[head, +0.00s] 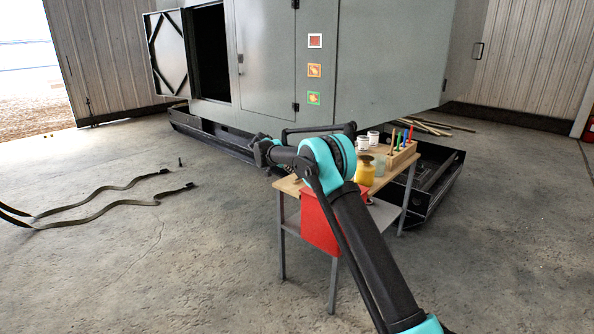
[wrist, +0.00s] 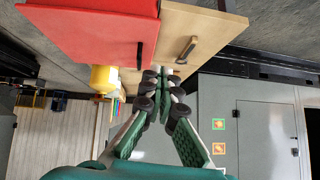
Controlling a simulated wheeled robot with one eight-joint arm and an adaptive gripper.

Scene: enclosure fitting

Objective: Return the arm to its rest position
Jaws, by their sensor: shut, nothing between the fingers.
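My gripper (wrist: 164,78) shows in the wrist view with its green fingers drawn together at the tips and nothing between them. It is near the small workbench, whose wooden top (wrist: 195,28) fills the upper middle of that view. In the head view my arm (head: 372,245) reaches up from the lower right and bends at a teal joint in front of the bench. My fingertips cannot be made out clearly in the head view.
The workbench (head: 288,185) carries a yellow pot (head: 363,170), white cups and a wooden rack (head: 402,154) with coloured tools. A red panel (head: 318,222) is at its front. A grey enclosure (head: 385,65) with an open door stands behind.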

